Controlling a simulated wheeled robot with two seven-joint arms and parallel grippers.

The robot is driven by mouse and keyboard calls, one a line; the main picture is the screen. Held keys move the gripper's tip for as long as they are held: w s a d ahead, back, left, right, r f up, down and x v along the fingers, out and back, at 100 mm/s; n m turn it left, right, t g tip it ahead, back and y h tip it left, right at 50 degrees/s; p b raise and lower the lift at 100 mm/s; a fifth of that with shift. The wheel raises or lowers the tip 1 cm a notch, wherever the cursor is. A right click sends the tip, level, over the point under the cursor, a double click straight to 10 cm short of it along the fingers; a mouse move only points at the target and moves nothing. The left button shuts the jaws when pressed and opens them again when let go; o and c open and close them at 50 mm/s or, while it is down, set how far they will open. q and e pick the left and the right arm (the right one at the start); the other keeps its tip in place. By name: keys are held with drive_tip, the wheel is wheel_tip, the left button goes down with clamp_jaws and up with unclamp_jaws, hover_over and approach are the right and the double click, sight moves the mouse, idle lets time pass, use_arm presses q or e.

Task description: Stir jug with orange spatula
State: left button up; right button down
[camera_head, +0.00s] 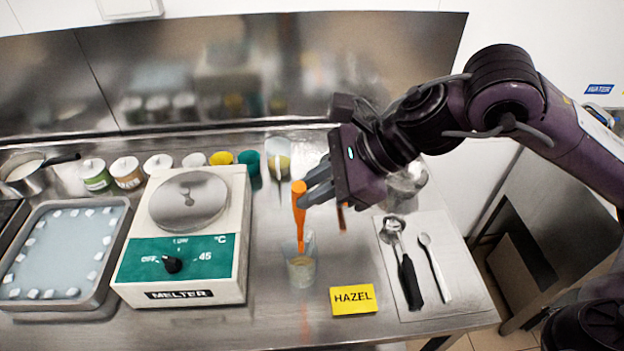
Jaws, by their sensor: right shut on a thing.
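The jug (301,272) is a small clear beaker with pale contents, standing on the steel counter behind and left of the yellow HAZEL card. The orange spatula (299,222) stands nearly upright, its lower end inside the jug. My right gripper (305,196) is shut on the upper part of the orange spatula, above the jug's rim. The spatula's tip is hard to make out in the contents. My left gripper is not in view.
The melter (184,262) stands left of the jug, with a tray (118,250) further left. The HAZEL card (353,299) lies in front. A scoop (404,262) and spoon (434,266) lie on a mat at right. Several tubs and another clear jug (279,146) line the back.

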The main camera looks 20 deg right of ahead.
wheel_tip(320, 180, down, 11)
drive_tip(key=w+b, duration=0.1)
drive_tip(key=b, duration=0.9)
drive_tip(key=shift+d+f+b, duration=0.2)
drive_tip(key=shift+b, duration=0.15)
